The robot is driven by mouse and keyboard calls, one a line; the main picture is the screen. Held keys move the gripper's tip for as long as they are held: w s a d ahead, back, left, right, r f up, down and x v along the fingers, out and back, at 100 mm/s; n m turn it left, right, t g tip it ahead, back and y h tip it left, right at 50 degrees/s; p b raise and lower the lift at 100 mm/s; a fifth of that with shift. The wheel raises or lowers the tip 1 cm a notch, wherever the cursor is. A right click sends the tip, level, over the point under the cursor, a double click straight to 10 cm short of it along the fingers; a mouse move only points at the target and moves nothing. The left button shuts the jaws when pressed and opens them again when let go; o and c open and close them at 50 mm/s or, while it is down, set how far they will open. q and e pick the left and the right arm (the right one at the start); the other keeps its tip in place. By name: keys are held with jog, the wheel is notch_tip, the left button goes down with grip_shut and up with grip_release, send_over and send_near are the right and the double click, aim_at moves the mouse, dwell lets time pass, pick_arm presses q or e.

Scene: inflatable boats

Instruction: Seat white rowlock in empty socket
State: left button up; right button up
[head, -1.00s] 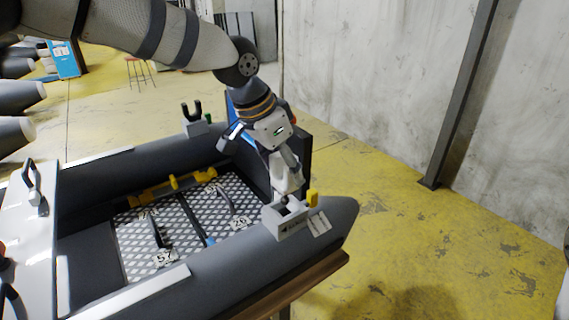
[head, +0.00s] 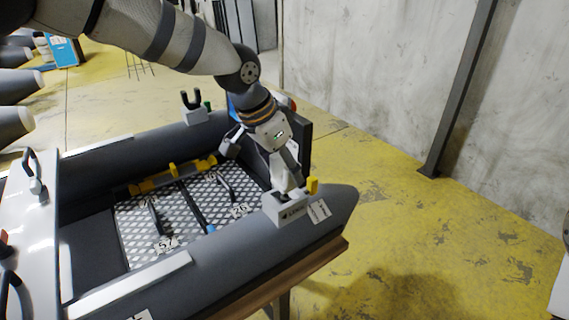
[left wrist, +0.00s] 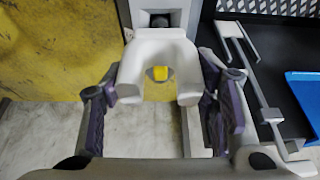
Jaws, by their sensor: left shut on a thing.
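The white rowlock (left wrist: 158,48), a U-shaped fork, is between the two fingers of my left gripper (left wrist: 157,82) in the left wrist view. The gripper is shut on it. In the head view my left gripper (head: 288,178) points down over the pale socket block (head: 284,213) on the near tube of the grey boat (head: 170,285). The rowlock's lower end is at the top of this block; how deep its pin sits is hidden. The block also shows in the left wrist view (left wrist: 181,18). My right gripper is not in view.
A black rowlock (head: 191,99) stands upright in a block on the far tube. A yellow part (head: 312,186) is beside the near block. A dark transom (head: 299,144) is close behind my gripper. Open yellow floor (head: 430,250) lies to the right.

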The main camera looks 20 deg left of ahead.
pick_arm(q)
jog(key=shift+f, duration=1.45)
dwell(0.4)
jog(key=o, duration=1.3)
